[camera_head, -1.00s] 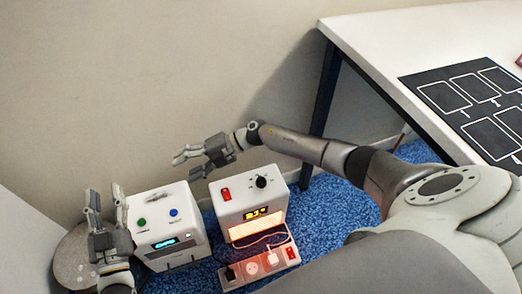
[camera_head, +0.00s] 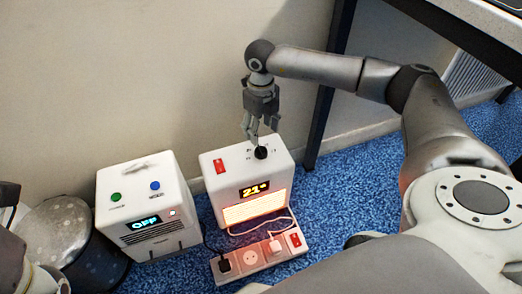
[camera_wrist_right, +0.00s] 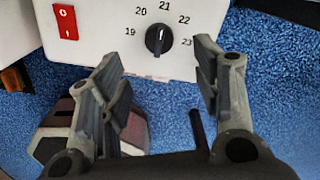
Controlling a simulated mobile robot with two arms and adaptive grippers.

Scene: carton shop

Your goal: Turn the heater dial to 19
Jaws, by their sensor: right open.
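The white heater (camera_head: 243,180) stands on the blue floor, its display lit with 21° and its front glowing. Its black dial (camera_head: 261,152) is on the top right; in the wrist view the dial (camera_wrist_right: 158,40) points up toward 21, with numbers 19 to 23 around it. My right gripper (camera_head: 262,134) points down just above the dial. In the wrist view its open fingers (camera_wrist_right: 161,68) are on either side of the dial, with no contact visible. Parts of my left gripper (camera_head: 22,250) show at the lower left edge, cut off.
A red switch (camera_head: 219,166) sits on the heater's top left. Left of it is a white box (camera_head: 146,205) with green and blue buttons and an OFF display. A power strip (camera_head: 256,262) with plugs and cords lies in front. A round dark bin (camera_head: 75,240) stands far left.

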